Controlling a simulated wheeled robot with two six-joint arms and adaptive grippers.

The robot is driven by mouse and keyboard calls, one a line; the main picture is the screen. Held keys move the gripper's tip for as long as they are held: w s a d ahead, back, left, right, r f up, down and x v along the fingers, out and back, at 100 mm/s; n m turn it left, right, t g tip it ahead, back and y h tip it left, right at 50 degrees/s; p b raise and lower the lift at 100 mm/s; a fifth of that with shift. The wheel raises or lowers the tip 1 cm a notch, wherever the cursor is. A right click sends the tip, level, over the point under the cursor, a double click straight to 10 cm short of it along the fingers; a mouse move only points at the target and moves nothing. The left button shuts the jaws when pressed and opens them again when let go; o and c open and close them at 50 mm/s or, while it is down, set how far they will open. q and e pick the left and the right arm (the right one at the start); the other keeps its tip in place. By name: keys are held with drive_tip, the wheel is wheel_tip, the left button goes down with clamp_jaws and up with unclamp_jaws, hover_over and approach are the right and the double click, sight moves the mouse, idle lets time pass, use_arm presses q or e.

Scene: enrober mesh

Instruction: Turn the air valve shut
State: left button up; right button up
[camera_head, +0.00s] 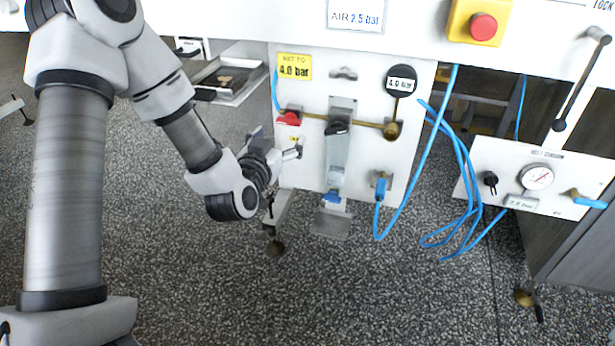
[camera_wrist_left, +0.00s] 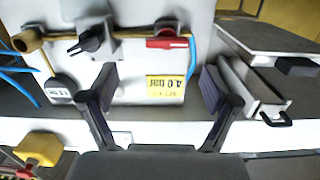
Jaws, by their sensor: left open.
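A valve with a red lever (camera_head: 288,118) sits at the left end of the brass pipe on the white panel (camera_head: 310,85). The lever lies roughly along the pipe. It also shows in the left wrist view (camera_wrist_left: 168,42), beyond the fingertips, with the picture upside down. My left gripper (camera_head: 294,153) is just below and in front of this valve, apart from it. In the left wrist view the fingers (camera_wrist_left: 158,85) are spread wide with nothing between them. My right gripper is not in view.
A black knob (camera_head: 337,127) sits right of the red lever, with a round 4.0 bar gauge (camera_head: 401,80) farther right. A yellow "set to 4.0 bar" label (camera_head: 295,67) is above. A tray (camera_head: 225,82) stands left.

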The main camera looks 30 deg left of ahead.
sight(287, 124)
use_arm(q)
drive_tip(key=shift+n+t+y, duration=0.3)
drive_tip(key=shift+t, duration=0.1)
drive_tip(key=b+x, duration=0.1)
drive_tip(key=x, duration=0.1)
drive_tip(key=b+x, duration=0.2)
drive_tip(key=x, duration=0.1)
drive_tip(key=f+b+x, duration=0.1)
drive_tip(key=x, duration=0.1)
drive_tip(key=shift+w+a+b, duration=0.25)
drive_tip(key=shift+a+b, duration=0.1)
drive_tip(key=shift+a, duration=0.1)
drive_tip(key=shift+w+a, duration=0.1)
drive_tip(key=shift+w, duration=0.25)
drive_tip(key=c, duration=1.2)
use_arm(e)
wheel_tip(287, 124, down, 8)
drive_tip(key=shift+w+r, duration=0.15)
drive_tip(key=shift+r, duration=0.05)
